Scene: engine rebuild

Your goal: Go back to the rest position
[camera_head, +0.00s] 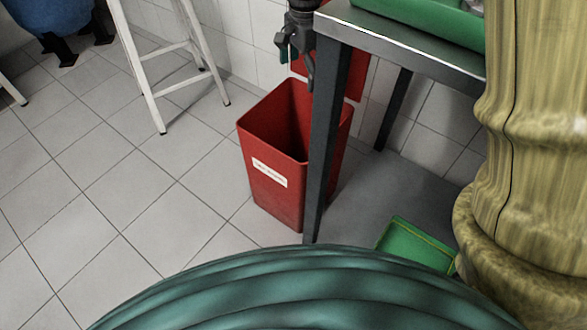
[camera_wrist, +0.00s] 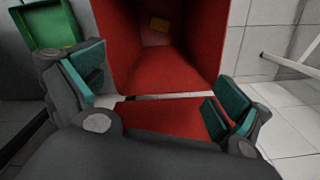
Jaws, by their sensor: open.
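My gripper (camera_head: 297,62) hangs pointing down above the red bin (camera_head: 270,190), beside the workbench's left end. In the wrist view, my gripper (camera_wrist: 160,95) has its two teal-padded fingers spread wide apart, with nothing between them. The red bin (camera_wrist: 160,70) lies beyond the fingers, and I look into its open top.
A dark-legged workbench (camera_head: 400,48) with a green tray (camera_head: 430,22) on top stands right of the bin. A green container (camera_head: 415,246) sits low beneath it. A white stepladder (camera_head: 148,75) stands at upper left. The tiled floor at left is clear.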

